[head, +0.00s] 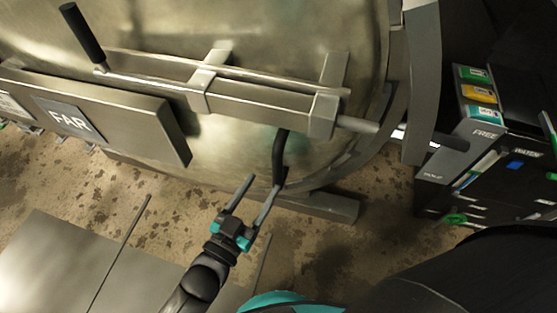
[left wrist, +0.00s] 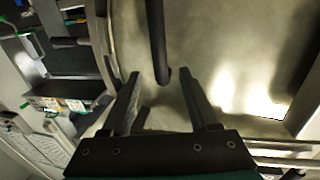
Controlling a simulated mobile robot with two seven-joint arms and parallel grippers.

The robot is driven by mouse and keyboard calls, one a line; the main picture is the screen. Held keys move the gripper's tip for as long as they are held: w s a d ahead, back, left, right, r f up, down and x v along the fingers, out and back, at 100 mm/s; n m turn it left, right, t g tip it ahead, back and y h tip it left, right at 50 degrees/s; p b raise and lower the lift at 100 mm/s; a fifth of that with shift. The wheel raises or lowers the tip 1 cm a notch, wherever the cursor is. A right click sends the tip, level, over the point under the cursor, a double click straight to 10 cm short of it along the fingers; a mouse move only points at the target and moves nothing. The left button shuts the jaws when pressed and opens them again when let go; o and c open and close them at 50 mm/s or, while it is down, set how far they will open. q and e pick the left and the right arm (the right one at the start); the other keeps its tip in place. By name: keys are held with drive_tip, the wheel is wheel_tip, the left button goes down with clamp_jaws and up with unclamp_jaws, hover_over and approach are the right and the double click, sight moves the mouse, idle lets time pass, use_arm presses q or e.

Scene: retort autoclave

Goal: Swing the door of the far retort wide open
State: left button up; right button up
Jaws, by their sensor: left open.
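The far retort's round metal door (head: 240,40) fills the top of the head view and looks shut against its rim. A bolt bar (head: 260,108) runs across it, with a black-gripped lever (head: 82,32) at its left end. In the left wrist view the handle (left wrist: 156,40) ends between and slightly beyond the open fingertips (left wrist: 162,85); I see no clear contact. My right gripper is out of view.
A plate marked FAR (head: 68,120) is on a metal beam at left. Stained floor (head: 330,245) lies below the door, with grey panels (head: 50,265) at lower left.

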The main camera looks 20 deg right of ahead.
sight(275, 166)
use_arm(q)
drive_tip(key=b+x, duration=0.1)
drive_tip(key=x, duration=0.6)
drive_tip(key=shift+w+d, duration=0.15)
drive_tip(key=shift+d, duration=0.05)
drive_tip(key=shift+w+d, duration=0.25)
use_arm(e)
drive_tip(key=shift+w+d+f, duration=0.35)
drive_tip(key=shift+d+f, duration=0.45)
use_arm(q)
drive_tip(key=shift+c, duration=0.2)
drive_tip(key=c, duration=0.9)
clamp_jaws()
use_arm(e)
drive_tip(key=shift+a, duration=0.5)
use_arm(q)
drive_tip(key=shift+f, duration=0.1)
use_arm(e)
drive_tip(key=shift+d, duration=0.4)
